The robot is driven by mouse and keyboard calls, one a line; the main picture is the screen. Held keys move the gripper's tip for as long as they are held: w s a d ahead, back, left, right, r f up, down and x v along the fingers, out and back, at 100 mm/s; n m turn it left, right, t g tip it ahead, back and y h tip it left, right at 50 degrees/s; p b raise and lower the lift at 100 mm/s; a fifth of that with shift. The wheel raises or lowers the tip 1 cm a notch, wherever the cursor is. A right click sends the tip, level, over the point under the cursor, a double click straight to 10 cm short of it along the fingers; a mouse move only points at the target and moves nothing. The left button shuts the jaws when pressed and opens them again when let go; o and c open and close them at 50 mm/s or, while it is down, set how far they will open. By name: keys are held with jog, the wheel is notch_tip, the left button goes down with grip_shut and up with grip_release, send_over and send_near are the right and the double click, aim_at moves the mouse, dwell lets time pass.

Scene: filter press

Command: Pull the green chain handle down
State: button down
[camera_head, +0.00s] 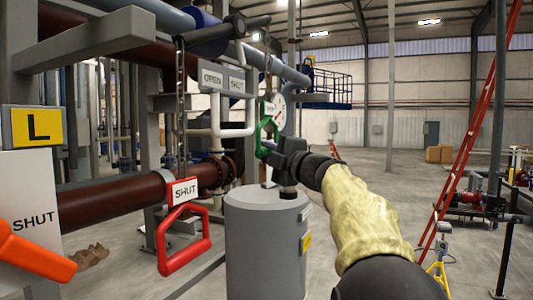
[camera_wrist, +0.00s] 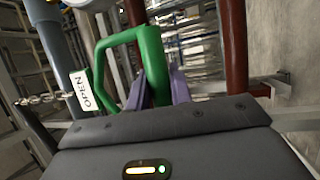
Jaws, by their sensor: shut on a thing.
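The green chain handle (camera_head: 263,125) hangs in the middle of the head view, beside a round gauge. My gripper (camera_head: 272,150) is at its lower part; my wrist hides some of that contact. In the wrist view the green handle (camera_wrist: 152,55) is a thick bent loop. A white OPEN tag (camera_wrist: 83,90) and a chain (camera_wrist: 38,98) are on its left. My purple fingers (camera_wrist: 158,90) are shut on the handle's near bar. The palm edge hides the lower part of the grip.
A red handle (camera_head: 183,240) with a SHUT tag (camera_head: 183,191) hangs on a chain at the left. A grey cylinder (camera_head: 265,245) stands below my wrist. An OPEN/SHUT sign (camera_head: 222,79) is above. A red ladder (camera_head: 480,120) is at right. Open floor lies between.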

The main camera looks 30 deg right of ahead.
notch_tip(320, 180, down, 15)
jog(key=b, duration=1.2)
jog(key=shift+w+d, duration=0.1)
jog(key=c, duration=1.5)
grip_release()
jog(key=shift+o, duration=1.2)
jog(key=shift+r, duration=0.2)
jog(key=b+v, duration=0.6)
jog(key=v, duration=1.1)
jog(key=shift+s, duration=0.25)
